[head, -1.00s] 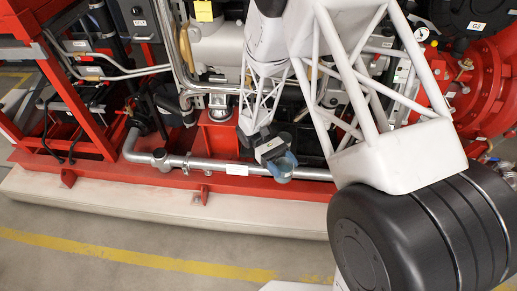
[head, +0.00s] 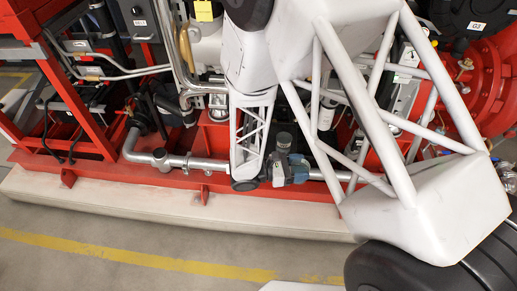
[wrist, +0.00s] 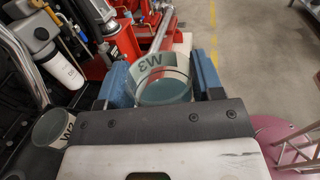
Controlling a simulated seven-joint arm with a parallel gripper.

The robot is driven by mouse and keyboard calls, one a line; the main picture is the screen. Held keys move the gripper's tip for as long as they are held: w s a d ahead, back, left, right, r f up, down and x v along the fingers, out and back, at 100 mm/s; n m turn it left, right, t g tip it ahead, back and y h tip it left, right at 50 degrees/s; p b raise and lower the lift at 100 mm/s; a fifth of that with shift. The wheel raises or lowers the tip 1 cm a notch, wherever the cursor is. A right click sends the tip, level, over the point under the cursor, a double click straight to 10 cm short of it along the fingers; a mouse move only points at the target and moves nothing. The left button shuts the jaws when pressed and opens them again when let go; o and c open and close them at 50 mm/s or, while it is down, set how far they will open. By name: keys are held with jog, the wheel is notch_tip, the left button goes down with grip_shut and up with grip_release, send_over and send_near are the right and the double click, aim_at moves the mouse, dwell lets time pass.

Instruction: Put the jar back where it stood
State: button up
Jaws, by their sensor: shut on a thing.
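A clear round jar (wrist: 163,90) with a pale label reading W3 is between the two blue fingers of my gripper (wrist: 162,77) in the wrist view. The fingers are shut on its sides. In the head view my gripper (head: 292,172) is in front of the grey pipe along the red base frame; I cannot make out the jar clearly there. A second, similar jar marked W2 (wrist: 55,127) is at the left of the wrist view, apart from my gripper. What it stands on is hard to tell.
The red base frame (head: 110,176) carries a grey pipe (head: 205,163), hoses and machinery close behind my gripper. A white filter canister (wrist: 63,70) is at the left of the wrist view. Open floor (head: 140,262) with a yellow line lies in front of the plinth.

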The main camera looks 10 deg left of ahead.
jog(key=n+t, duration=0.1)
jog(key=a+n+t+y, duration=0.1)
jog(key=t, duration=0.1)
jog(key=shift+w+t, duration=0.3)
jog(key=shift+w, duration=0.1)
jog(key=n+t+y, duration=0.1)
jog(key=a+n+t, duration=0.1)
jog(key=shift+w+a+t+y, duration=0.1)
jog(key=shift+w+t+y, duration=0.2)
jog(key=shift+t+y, duration=0.1)
jog(key=a+f+n+t+y, duration=0.1)
jog(key=a+n+t+y, duration=0.5)
jog(key=a+n+y, duration=0.1)
jog(key=shift+y, duration=0.5)
jog(key=shift+f, duration=0.1)
jog(key=w+a, duration=0.2)
jog(key=w, duration=0.3)
jog(key=w+a+f, duration=0.1)
jog(key=w+a, duration=0.1)
jog(key=w, duration=0.3)
jog(key=w+a, duration=0.1)
jog(key=w, duration=0.4)
jog(key=shift+a+f, duration=0.25)
jog(key=shift+a, duration=0.15)
